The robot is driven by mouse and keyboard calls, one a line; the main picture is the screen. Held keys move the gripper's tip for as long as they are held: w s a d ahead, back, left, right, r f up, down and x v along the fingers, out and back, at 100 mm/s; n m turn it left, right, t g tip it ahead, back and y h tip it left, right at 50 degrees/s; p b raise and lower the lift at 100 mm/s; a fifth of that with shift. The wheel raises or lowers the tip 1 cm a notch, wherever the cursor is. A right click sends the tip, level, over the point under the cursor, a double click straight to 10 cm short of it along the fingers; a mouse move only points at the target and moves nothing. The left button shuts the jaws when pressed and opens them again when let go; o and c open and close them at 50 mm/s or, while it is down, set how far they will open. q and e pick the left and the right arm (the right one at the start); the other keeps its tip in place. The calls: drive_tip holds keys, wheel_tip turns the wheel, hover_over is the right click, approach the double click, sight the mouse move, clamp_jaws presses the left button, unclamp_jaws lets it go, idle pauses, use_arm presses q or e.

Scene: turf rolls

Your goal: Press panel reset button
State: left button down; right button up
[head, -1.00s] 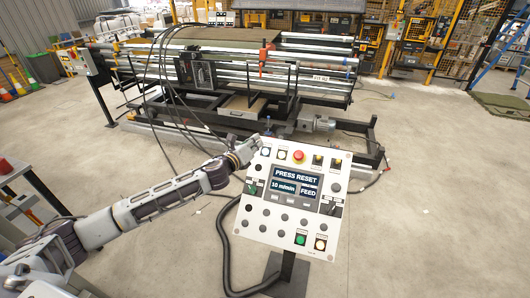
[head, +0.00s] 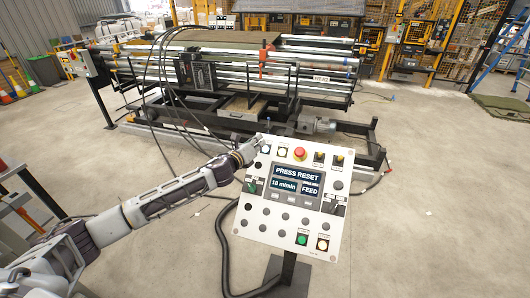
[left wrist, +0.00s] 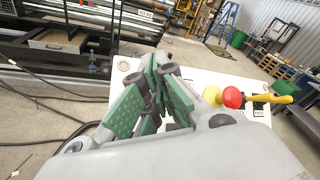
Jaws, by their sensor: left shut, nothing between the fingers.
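The control panel (head: 281,236) is a tilted white board on a dark post, and its display (head: 297,183) reads "PRESS RESET", "10 m/min" and "FEED". A red mushroom button (head: 300,154) stands at the top centre; it also shows in the left wrist view (left wrist: 232,97). A pale button (head: 282,152) and another round button (head: 266,149) are to its left. I cannot read which one is labelled reset. My left gripper (head: 255,145) is shut and empty at the panel's upper left corner. In the left wrist view its green-padded fingers (left wrist: 160,75) hide part of the panel; contact is unclear.
A green button (head: 302,239) and a pale button (head: 322,244) sit at the panel's bottom. A black cable (head: 222,245) hangs at its left. Behind stands a long roller machine (head: 250,70) with cables. The floor right of the panel is clear.

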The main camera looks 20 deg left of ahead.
sight(265, 149)
use_arm(q)
drive_tip(key=shift+w+f+b, duration=0.85)
drive_tip(key=shift+w+f, duration=0.3)
drive_tip(key=shift+f, duration=0.2)
drive_tip(key=shift+w+f, duration=0.1)
use_arm(e)
drive_tip(key=shift+w+d+f, duration=0.1)
drive_tip(key=shift+d+f, duration=0.65)
drive_tip(key=shift+f, duration=0.3)
drive_tip(key=shift+a, duration=0.15)
drive_tip(key=shift+a, duration=0.8)
drive_tip(key=shift+d, duration=0.1)
